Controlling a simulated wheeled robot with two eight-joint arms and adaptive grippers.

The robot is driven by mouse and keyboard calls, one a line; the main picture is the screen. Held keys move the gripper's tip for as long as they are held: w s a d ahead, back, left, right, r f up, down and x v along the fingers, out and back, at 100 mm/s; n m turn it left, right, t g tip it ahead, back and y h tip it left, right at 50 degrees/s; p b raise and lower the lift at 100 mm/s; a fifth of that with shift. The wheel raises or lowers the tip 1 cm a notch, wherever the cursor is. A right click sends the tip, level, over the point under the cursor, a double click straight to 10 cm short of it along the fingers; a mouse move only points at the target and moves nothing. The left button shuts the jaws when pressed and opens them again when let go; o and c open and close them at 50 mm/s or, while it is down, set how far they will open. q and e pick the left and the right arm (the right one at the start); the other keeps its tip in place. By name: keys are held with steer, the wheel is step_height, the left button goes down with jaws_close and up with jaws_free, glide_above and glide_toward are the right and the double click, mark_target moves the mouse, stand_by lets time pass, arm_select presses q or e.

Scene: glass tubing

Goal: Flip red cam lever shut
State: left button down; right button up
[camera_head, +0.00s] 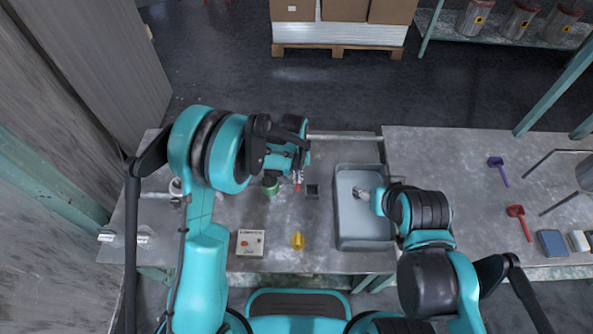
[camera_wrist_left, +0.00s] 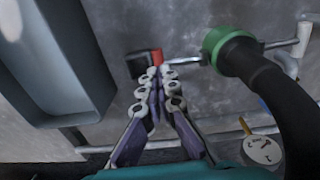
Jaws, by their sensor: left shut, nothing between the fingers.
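The red lever end (camera_wrist_left: 157,57) shows in the left wrist view just beyond my left fingertips, beside a small black block. A metal rod (camera_wrist_left: 184,62) runs from near it towards a green ring-shaped fitting (camera_wrist_left: 215,40) with a black hose. In the head view the red part (camera_head: 297,188) is small and partly hidden by my left arm. My left gripper (camera_wrist_left: 159,74) is shut and empty, its tips close to the red part; contact is unclear. It also shows in the head view (camera_head: 299,176). My right gripper (camera_head: 360,193) hangs over the grey bin, too small to read.
The grey bin (camera_head: 361,244) stands right of the red part. A white control box (camera_head: 250,243) and a yellow object (camera_head: 297,240) lie near the front. A purple tool (camera_head: 498,169) and a red tool (camera_head: 518,219) lie on the right table. A round gauge (camera_wrist_left: 262,149) is beside the hose.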

arm_select(q)
steer(key=shift+f, duration=0.9)
arm_select(e)
steer(key=shift+f, duration=0.4)
arm_select(q)
steer(key=shift+d+f+b, duration=0.1)
steer(key=shift+b, duration=0.2)
arm_select(e)
steer(key=shift+f, duration=0.1)
arm_select(q)
steer(key=shift+f, duration=0.15)
arm_select(e)
steer(key=shift+s+f, duration=0.15)
steer(key=shift+s, duration=0.35)
